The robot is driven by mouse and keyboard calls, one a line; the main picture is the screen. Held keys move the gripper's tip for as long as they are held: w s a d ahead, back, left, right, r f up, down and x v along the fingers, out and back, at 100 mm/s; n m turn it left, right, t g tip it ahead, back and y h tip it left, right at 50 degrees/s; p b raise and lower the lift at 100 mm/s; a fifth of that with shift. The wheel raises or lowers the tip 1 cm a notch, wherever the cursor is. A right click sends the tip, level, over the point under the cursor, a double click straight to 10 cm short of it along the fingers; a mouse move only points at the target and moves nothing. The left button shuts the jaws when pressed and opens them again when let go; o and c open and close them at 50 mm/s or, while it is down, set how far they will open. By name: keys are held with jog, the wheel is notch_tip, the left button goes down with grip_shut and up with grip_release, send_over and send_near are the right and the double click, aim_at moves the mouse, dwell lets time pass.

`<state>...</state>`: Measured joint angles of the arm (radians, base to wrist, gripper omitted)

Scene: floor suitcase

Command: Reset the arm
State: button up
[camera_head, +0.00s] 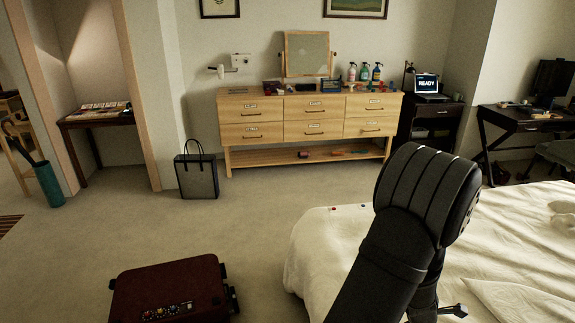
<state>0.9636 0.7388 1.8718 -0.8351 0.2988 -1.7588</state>
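My dark grey arm rises from the bottom edge in the head view, with its thick bent joint in front of the bed. It folds back down towards the bottom edge. No gripper fingers can be made out. A small metal part shows beside the arm low in the picture, and I cannot tell what it belongs to. A dark red suitcase (170,283) lies on the floor at the lower left, cut off by the bottom edge, with coloured dials on its top.
A bed (330,250) with cream covers fills the right, partly behind my arm. A wooden dresser (268,130) with a mirror and bottles stands at the back wall. A grey bag (197,178) stands left of it. Carpet between suitcase and dresser is clear.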

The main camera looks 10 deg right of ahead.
jog(key=shift+x, duration=1.25)
jog(key=v, duration=1.6)
jog(key=x, duration=1.7)
notch_tip(320, 180, up, 6)
jog(key=d+f, duration=0.4)
jog(key=d, duration=0.1)
jog(key=w+f, duration=0.2)
jog(key=w, duration=0.2)
jog(key=w+a+f, duration=0.1)
jog(key=w+f, duration=0.1)
jog(key=w, duration=0.1)
jog(key=w+a+f, duration=0.1)
jog(key=w+f, duration=0.2)
jog(key=w, duration=0.1)
jog(key=shift+w, duration=0.35)
jog(key=shift+d, duration=0.1)
